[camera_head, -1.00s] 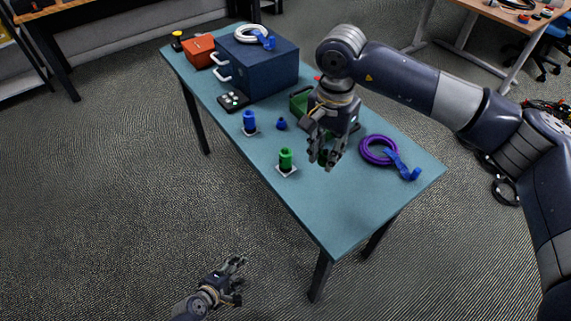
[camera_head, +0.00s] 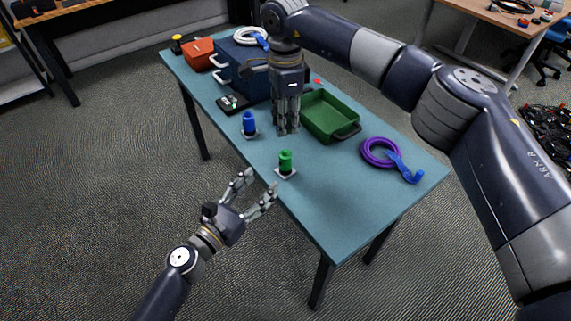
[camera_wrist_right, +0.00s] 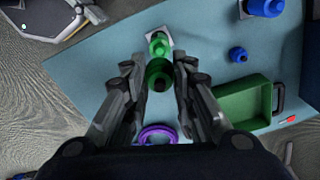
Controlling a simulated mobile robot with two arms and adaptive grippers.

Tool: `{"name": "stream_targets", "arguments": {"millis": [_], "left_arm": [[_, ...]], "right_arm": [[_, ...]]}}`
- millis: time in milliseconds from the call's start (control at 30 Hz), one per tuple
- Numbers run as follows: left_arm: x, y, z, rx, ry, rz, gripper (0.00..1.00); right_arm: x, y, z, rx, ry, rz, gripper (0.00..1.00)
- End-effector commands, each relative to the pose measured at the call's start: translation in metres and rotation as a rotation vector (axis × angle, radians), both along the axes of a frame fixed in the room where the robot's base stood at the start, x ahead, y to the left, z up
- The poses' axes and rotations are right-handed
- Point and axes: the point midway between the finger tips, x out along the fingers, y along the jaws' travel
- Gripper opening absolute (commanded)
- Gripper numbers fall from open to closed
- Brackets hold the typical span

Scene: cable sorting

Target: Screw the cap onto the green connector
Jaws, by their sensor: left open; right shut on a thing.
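The green connector (camera_head: 286,160) stands upright on a small light base near the front edge of the table. My right gripper (camera_head: 287,132) points down over the table, behind the connector in the head view. In the right wrist view it is shut on a dark green cap (camera_wrist_right: 158,74), with the green connector (camera_wrist_right: 160,44) just beyond the cap. The cap looks apart from the connector; its height above the table is hard to tell. My left gripper (camera_head: 261,181) is open and empty, with its fingers spread just off the front edge, left of and below the green connector.
A blue connector (camera_head: 249,122) stands to the left; a blue cap (camera_wrist_right: 238,54) lies near it. An empty green tray (camera_head: 325,110) and a purple cable coil (camera_head: 367,154) lie to the right. A dark blue drawer box (camera_head: 239,73) stands behind.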

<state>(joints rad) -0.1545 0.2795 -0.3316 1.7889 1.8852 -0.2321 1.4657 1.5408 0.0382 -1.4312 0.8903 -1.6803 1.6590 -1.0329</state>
Motion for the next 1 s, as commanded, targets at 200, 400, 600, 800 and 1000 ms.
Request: {"name": "stream_targets", "arguments": {"millis": [200, 400, 600, 800, 1000], "left_arm": [[0.007, -0.004, 0.0, 0.001, -0.001, 0.0, 0.52], [0.032, -0.022, 0.0, 0.001, -0.002, 0.0, 0.52], [0.064, -0.044, 0.0, 0.002, -0.001, 0.001, 0.52], [0.088, -0.06, 0.0, 0.002, -0.001, 0.001, 0.52], [0.098, -0.068, -0.001, 0.003, 0.001, 0.001, 0.52]], "right_arm": [[0.0, 0.0, 0.0, 0.0, 0.0, 0.001, 0.15], [0.0, 0.0, 0.0, 0.0, 0.001, 0.002, 0.15], [0.0, 0.0, 0.0, 0.0, 0.0, 0.002, 0.15], [0.0, 0.0, 0.0, 0.0, 0.0, 0.002, 0.15], [0.0, 0.0, 0.0, 0.0, 0.0, 0.002, 0.15]]}}
